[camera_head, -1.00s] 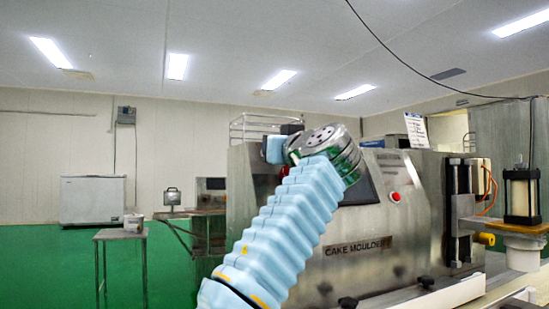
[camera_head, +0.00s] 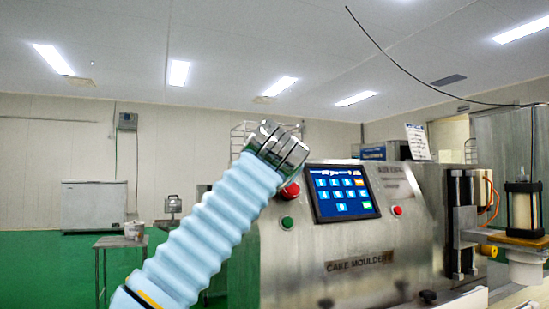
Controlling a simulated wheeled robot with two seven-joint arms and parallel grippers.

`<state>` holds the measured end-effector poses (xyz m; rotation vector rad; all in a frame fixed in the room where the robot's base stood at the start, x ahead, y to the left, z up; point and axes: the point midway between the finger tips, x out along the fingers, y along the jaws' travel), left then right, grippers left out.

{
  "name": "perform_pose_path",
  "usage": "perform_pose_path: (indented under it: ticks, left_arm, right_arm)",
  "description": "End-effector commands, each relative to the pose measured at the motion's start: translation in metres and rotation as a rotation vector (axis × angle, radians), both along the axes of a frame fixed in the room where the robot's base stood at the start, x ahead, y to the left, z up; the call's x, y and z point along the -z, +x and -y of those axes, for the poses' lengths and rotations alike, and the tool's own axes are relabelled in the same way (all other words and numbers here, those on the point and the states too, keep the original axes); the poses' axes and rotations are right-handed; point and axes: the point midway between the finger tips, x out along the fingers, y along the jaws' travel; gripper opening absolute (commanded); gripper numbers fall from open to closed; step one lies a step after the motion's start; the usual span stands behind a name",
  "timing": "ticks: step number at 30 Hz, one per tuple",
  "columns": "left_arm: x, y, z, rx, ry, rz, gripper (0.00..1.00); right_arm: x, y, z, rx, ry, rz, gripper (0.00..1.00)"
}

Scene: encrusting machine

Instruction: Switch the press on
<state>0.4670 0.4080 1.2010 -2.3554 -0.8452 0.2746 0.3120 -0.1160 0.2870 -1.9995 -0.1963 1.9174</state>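The press is a steel machine labelled "CAKE MOULDER" (camera_head: 405,245). Its touch screen (camera_head: 342,192) is lit blue with several icons. A red knob (camera_head: 290,191) and a green button (camera_head: 287,222) sit left of the screen. A smaller red button (camera_head: 397,210) sits to its right. My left arm, in a pale blue ribbed sleeve, rises from the lower left. Its metal end (camera_head: 277,148) overlaps the view just above the red knob; I cannot tell whether it touches. No fingertips can be made out. My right gripper is not in view.
A cylinder unit (camera_head: 522,208) stands at the machine's right end. A small metal table (camera_head: 120,241) and a white chest freezer (camera_head: 94,204) stand at the left. Green floor (camera_head: 35,265) is open around them.

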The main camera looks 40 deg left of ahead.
Motion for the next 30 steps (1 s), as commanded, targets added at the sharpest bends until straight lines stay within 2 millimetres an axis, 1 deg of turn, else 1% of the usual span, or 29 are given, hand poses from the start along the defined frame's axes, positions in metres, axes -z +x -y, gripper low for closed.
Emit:
perform_pose_path:
  ticks: [5,19,20,24,30]
  left_arm:
    - [-0.0003,0.0001,0.0001,0.016,0.013,-0.029,0.0]
    - [0.0006,0.0004,0.0003,0.02,0.019,-0.038,0.0]
    - [0.0006,0.0004,0.0003,0.02,0.019,-0.038,0.15]
    - [0.0005,0.0003,0.0001,0.02,0.019,-0.038,0.36]
    - [0.0001,0.0,0.0,0.02,0.018,-0.037,0.36]
  right_arm:
    - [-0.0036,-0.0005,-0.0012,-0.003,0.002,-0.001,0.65]
    - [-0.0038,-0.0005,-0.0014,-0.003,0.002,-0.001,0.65]
    - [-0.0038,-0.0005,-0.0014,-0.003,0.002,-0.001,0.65]
    - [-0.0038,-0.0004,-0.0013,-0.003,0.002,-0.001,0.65]
    - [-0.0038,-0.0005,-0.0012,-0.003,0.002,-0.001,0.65]
